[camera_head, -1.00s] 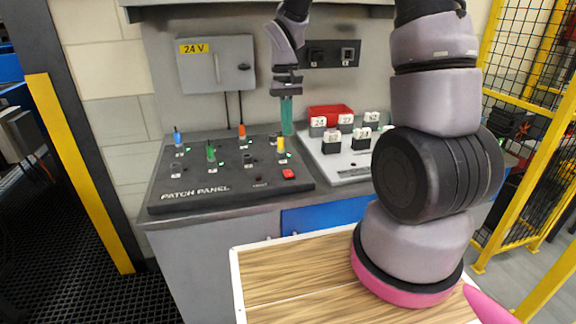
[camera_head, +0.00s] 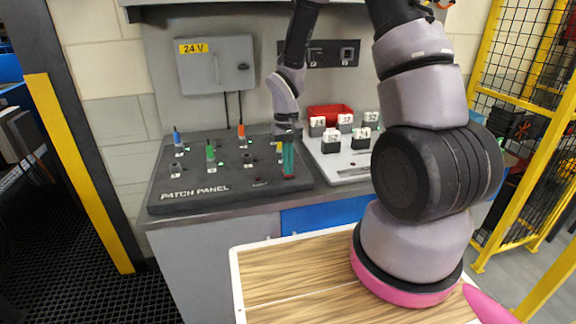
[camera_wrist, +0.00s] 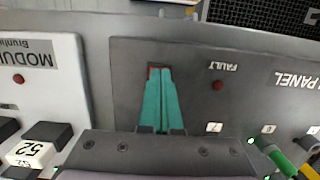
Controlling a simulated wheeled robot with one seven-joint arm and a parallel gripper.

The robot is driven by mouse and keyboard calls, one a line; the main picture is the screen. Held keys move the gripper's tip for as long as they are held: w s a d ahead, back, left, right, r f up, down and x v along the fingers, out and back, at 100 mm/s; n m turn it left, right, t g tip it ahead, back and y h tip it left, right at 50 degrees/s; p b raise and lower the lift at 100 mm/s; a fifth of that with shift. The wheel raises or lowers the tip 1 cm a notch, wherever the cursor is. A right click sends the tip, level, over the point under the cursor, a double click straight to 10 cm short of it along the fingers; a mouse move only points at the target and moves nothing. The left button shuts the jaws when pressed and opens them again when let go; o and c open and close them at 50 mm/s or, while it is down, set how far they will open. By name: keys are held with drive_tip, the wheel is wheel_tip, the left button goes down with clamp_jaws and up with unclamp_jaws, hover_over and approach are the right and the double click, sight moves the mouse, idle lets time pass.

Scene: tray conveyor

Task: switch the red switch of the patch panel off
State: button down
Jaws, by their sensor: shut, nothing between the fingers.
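The patch panel (camera_head: 215,196) is a dark grey sloped board on the bench. It also shows upside down in the wrist view (camera_wrist: 205,107). My gripper (camera_head: 289,174) points down over the panel's front right corner, its teal fingers shut with nothing between them. In the wrist view the fingertips (camera_wrist: 158,72) are at the red switch (camera_wrist: 153,71), covering most of it. Only a sliver of red shows around the tips. Whether they touch it, and which way the switch is tipped, I cannot tell.
Blue (camera_head: 177,138), green (camera_head: 210,151) and orange (camera_head: 241,131) plugs stand on the panel. A yellow plug (camera_head: 279,147) is partly behind my gripper. A light module board (camera_head: 338,165) with numbered blocks lies to the right. A grey 24 V box (camera_head: 216,64) hangs behind.

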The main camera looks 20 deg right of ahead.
drive_tip(key=shift+s+f, duration=0.1)
drive_tip(key=shift+f, duration=0.1)
idle(0.3)
drive_tip(key=shift+w+r, duration=0.2)
drive_tip(key=shift+w, duration=0.65)
drive_tip(key=shift+r, duration=0.3)
wheel_tip(320, 180, up, 13)
drive_tip(key=s, duration=0.1)
drive_tip(key=shift+s+r, duration=0.2)
drive_tip(key=shift+s, duration=0.2)
